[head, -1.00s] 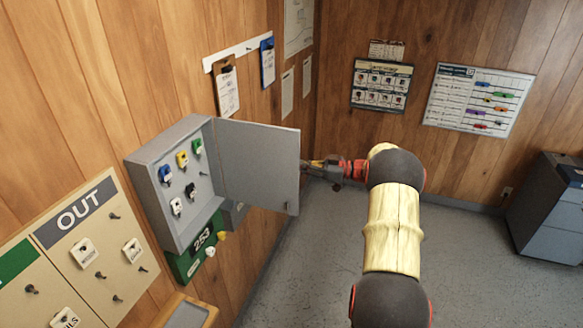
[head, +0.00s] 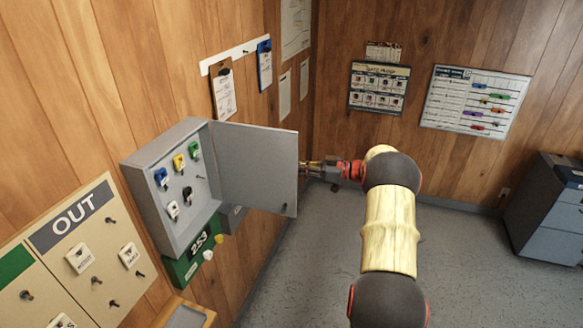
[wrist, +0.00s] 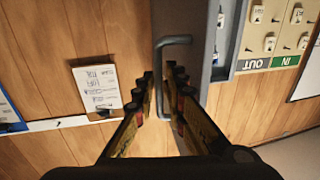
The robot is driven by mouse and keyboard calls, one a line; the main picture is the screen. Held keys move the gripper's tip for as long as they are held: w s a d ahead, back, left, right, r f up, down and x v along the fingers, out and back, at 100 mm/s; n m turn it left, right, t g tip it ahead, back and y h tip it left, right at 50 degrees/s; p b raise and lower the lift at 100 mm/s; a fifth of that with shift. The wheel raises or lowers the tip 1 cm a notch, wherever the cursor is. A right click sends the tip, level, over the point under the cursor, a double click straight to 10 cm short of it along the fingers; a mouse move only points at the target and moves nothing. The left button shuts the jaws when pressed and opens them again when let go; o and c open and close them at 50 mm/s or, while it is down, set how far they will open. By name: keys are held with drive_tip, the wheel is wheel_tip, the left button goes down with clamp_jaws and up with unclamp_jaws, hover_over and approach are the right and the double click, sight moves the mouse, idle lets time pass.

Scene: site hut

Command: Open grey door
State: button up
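The grey door (head: 255,170) belongs to a grey wall cabinet (head: 150,172) on the left wall. It stands wide open, swung out to the right, and the cabinet's inside shows. My gripper (head: 308,168) is at the door's far right edge in the head view, partly hidden behind it. In the wrist view, the door's bar handle (wrist: 161,80) stands between the two fingers of my gripper (wrist: 160,85). The fingers are apart around the bar and do not look closed on it.
Several coloured key tags (head: 179,162) hang inside the cabinet. A key board marked OUT (head: 90,250) is at the lower left. Clipboards (head: 223,95) hang on the wall behind the door. A grey drawer cabinet (head: 550,225) stands at the right. The floor (head: 460,270) between is clear.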

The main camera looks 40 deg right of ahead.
drive_tip(key=v, duration=1.2)
idle(0.3)
